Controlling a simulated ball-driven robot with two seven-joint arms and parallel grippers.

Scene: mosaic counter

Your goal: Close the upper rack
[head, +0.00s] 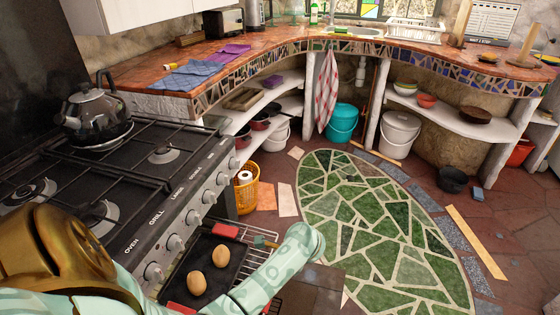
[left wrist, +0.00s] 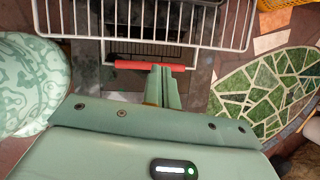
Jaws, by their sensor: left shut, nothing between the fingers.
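The oven under the hob is open, and an upper wire rack (head: 262,229) sticks out of it. A dark tray (head: 232,262) with red ends sits at the rack, holding two brown egg-shaped items (head: 221,255). In the left wrist view the white wire rack (left wrist: 215,44) crosses the top, with a red bar (left wrist: 135,65) below it. My left gripper (head: 258,242) is at the rack's outer side; in the left wrist view its fingers (left wrist: 161,70) are together, empty, by the red bar. I cannot tell whether they touch it. My right gripper is out of view.
The stove front with its knobs (head: 208,196) stands beside my left arm. A kettle (head: 93,112) is on the hob. A yellow basket (head: 246,190) stands on the floor beyond the oven. The green mosaic floor (head: 370,220) to the right is clear.

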